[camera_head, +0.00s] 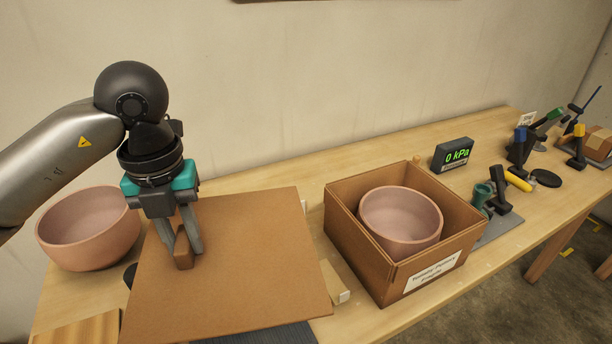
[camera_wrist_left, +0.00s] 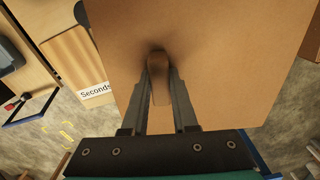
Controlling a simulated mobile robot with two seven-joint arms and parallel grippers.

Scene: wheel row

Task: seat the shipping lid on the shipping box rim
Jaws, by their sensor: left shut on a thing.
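The shipping lid (camera_head: 235,270) is a flat brown cardboard panel with a small brown block handle (camera_head: 183,248) on top. My left gripper (camera_head: 188,250) is shut on that handle. The lid is left of the box and looks raised above the table. In the left wrist view the lid (camera_wrist_left: 225,60) fills much of the picture, with the handle (camera_wrist_left: 160,80) between the fingers. The open shipping box (camera_head: 415,275) stands on the table with a pink bowl (camera_head: 390,225) inside and a white label on its front. My right gripper is not in view.
Another pink bowl (camera_head: 88,240) stands on the table at the left, behind the lid. A pressure display (camera_head: 453,155) reading 0 kPa is behind the box. Several tools and clamps (camera_head: 495,195) stand to the right. A wooden board (camera_head: 80,332) lies at front left.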

